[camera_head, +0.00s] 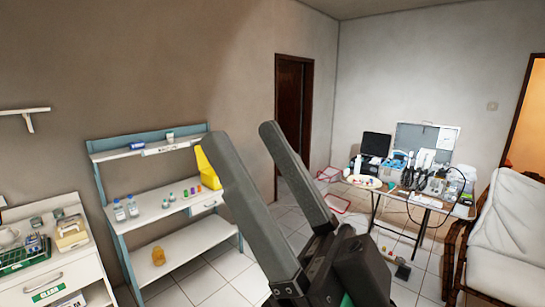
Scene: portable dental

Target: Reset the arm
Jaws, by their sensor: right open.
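My right gripper (232,142) is large in the middle of the head view. Its two grey fingers point up and to the left, apart from each other, with nothing between them. It is close to the camera and hides part of the floor and the right end of the shelf unit. My left gripper is not in view.
A shelf unit (190,242) with bottles, small coloured items and a yellow container (207,170) stands at the left wall. A white cabinet (60,272) is at far left. A table (425,200) with dental equipment stands back right, beside a cushioned chair (510,225).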

